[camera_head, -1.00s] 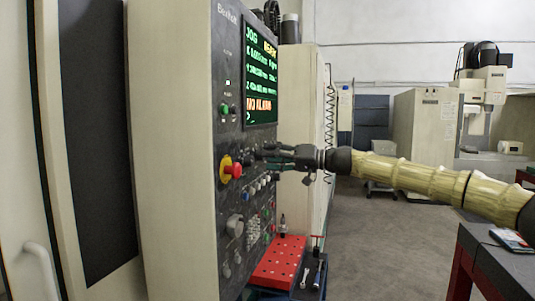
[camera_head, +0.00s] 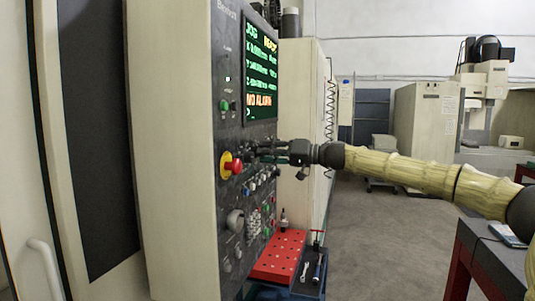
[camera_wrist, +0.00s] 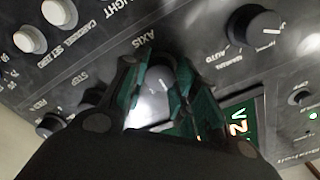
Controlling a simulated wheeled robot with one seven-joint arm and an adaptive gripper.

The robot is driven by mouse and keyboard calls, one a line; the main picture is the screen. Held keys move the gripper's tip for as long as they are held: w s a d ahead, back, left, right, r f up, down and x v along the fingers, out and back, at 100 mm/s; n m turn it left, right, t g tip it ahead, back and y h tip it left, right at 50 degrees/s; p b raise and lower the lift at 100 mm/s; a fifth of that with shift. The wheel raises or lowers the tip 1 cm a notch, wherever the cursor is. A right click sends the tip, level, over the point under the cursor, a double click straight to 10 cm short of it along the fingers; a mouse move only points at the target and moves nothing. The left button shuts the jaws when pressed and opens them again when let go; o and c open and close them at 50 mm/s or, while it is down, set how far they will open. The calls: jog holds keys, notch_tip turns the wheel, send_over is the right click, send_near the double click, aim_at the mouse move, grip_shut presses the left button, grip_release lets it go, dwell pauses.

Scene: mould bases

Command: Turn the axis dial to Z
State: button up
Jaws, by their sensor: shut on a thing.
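The axis dial (camera_wrist: 153,108) is a round grey knob with a pale pointer line, under the printed word AXIS on the dark control panel (camera_wrist: 205,62). In the wrist view the two green-lined fingers of my gripper (camera_wrist: 158,92) lie on either side of the dial and are shut on it. The fingers hide its sides and most of the position letters around it, so its setting cannot be read. In the head view my gripper (camera_head: 262,149) reaches the panel from the right, below the screen, and covers the dial.
A red emergency button (camera_head: 234,166) on a yellow base sits left of my gripper. Other knobs, including a black one (camera_wrist: 256,25), and white buttons (camera_wrist: 45,27) surround the dial. The screen (camera_head: 261,73) shows JOG and NO ALARM. A red perforated plate (camera_head: 278,257) lies below.

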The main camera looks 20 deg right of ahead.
jog(key=shift+f, duration=0.15)
jog(key=shift+m+b, duration=0.85)
jog(key=shift+m, duration=3.55)
jog(key=o, duration=1)
jog(key=shift+o, duration=0.2)
jog(key=shift+d, duration=0.1)
